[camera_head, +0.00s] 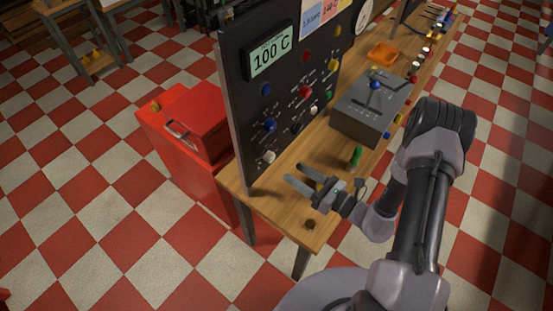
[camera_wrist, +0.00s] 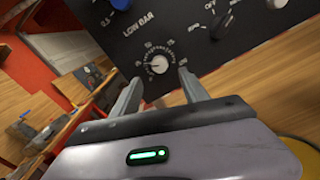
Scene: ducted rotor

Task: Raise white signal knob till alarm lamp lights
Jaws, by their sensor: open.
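The white signal knob (camera_head: 269,157) is low on the near end of the black upright panel (camera_head: 247,113). In the wrist view the white knob (camera_wrist: 158,64) sits within a dial with numbers around it, and its pointer setting is too small to read. My gripper (camera_head: 293,174) is open and empty, a short way in front of the panel. In the wrist view its two fingers (camera_wrist: 159,80) point at the panel to either side of the knob, apparently without touching it. I cannot tell which panel light is the alarm lamp, or whether it is lit.
A black knob (camera_wrist: 222,22) is right of the white one, a blue knob (camera_wrist: 120,3) above it. A grey box (camera_head: 361,125) and green object (camera_head: 356,156) stand on the bench; a red cabinet (camera_head: 180,118) is behind the panel.

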